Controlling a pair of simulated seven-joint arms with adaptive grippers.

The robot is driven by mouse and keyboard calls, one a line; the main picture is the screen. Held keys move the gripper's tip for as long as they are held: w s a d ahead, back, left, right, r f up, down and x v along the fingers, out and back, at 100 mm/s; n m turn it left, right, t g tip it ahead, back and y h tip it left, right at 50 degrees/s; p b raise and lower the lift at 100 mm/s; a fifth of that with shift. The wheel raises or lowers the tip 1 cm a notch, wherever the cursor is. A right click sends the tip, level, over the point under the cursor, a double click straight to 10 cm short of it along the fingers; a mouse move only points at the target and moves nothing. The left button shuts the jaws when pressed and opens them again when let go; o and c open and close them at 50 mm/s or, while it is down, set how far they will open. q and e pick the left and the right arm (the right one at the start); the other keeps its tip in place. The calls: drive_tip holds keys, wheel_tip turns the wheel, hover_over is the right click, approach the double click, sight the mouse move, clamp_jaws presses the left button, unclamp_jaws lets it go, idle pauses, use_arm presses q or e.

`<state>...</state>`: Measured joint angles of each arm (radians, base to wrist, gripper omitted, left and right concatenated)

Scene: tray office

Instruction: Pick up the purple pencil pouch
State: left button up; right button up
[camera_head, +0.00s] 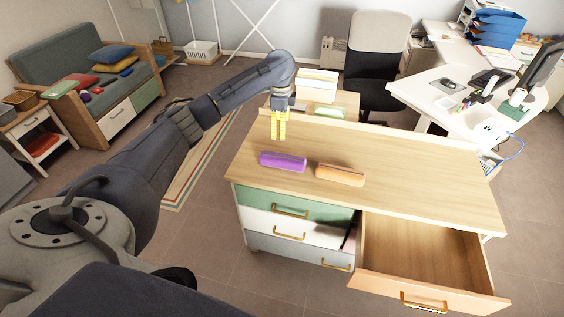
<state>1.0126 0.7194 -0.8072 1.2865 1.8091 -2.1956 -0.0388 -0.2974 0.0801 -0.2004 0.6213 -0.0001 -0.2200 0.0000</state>
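The purple pencil pouch (282,162) lies on its side on the wooden top of the dresser (420,180), close to the front left edge. My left gripper (278,137) hangs with its yellow fingers pointing down, just above and behind the pouch in the camera_head view. A narrow gap shows between the two fingers, and nothing is visible between them. The gripper looks apart from the pouch, though the exact height is hard to tell. My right gripper is not in view.
An orange pouch (340,175) lies just right of the purple one. The right part of the dresser top is clear. A raised ledge (400,135) runs along its back.

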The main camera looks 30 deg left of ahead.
sight(282, 157)
use_arm(q)
drive_tip(key=shift+m, duration=0.6)
drive_tip(key=f, duration=1)
drive_tip(key=d+f, duration=0.1)
drive_tip(key=f, duration=0.5)
drive_tip(key=shift+s, duration=0.35)
drive_tip(key=shift+r, duration=0.1)
drive_tip(key=c, duration=1.4)
